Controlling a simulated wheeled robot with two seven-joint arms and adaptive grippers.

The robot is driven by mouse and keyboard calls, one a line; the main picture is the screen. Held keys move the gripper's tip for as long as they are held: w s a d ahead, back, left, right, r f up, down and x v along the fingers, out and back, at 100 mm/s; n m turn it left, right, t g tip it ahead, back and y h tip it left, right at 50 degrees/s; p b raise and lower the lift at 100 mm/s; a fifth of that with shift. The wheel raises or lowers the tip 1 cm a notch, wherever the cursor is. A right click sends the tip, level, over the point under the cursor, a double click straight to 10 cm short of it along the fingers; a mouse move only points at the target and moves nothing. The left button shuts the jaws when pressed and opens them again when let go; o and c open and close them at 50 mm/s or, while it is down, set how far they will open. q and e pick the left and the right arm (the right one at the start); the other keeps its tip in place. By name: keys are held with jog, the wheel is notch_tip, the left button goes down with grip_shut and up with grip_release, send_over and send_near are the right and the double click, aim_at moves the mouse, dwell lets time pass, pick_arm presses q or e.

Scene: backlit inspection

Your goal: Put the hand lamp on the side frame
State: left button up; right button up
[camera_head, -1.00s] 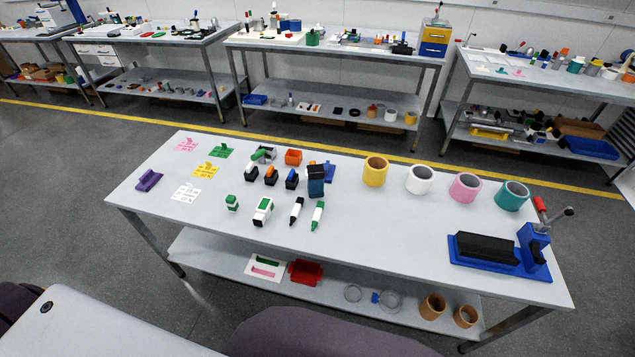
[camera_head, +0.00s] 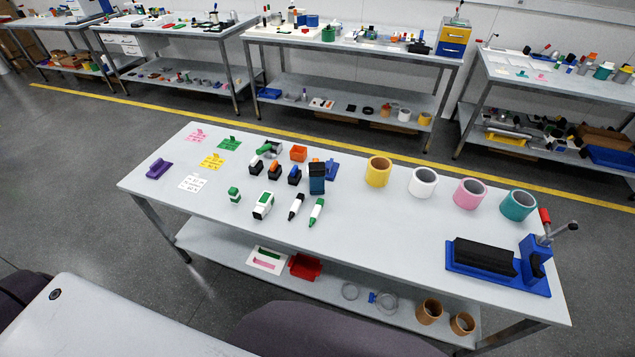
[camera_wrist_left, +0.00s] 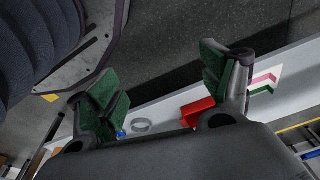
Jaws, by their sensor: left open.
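I cannot make out a hand lamp or a side frame for certain in these views. My left gripper (camera_wrist_left: 162,75) shows only in the left wrist view, its two green-padded fingers wide apart with nothing between them. It hangs over the floor, with the lower shelf beyond it. Neither gripper shows in the head view, and my right gripper is in no view.
A workbench (camera_head: 340,235) stands ahead, holding stamps, markers, yellow (camera_head: 378,171), white, pink and teal rolls, and a blue clamp device (camera_head: 533,262). Floor lies behind the bench.

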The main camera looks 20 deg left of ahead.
pick_arm(q)
jog(key=w+d+r+t+h+p, duration=0.15)
jog(key=w+r, duration=0.25)
jog(key=r, duration=0.6)
jog(key=w+d+r, duration=0.3)
jog(key=w+r, duration=0.1)
jog(key=r, duration=0.6)
jog(key=w+d+r+t+p, duration=0.15)
jog(key=w+r, duration=0.35)
jog(key=r, duration=0.5)
jog(key=w+d+r+m+t+h, duration=0.3)
jog(key=w+d+r+t+h, duration=0.35)
jog(key=w+d+r, duration=0.8)
jog(key=w+a+r+n+t+y, duration=0.3)
jog(key=w+a+r+t, duration=0.1)
jog(key=w+t, duration=0.15)
jog(key=w+a+f+n+y, duration=0.2)
jog(key=a+f+n+y, duration=0.4)
jog(key=a+y, duration=0.4)
jog(key=shift+f+n+y, duration=0.15)
jog(key=shift+n+y, duration=0.15)
jog(key=shift+y, duration=0.4)
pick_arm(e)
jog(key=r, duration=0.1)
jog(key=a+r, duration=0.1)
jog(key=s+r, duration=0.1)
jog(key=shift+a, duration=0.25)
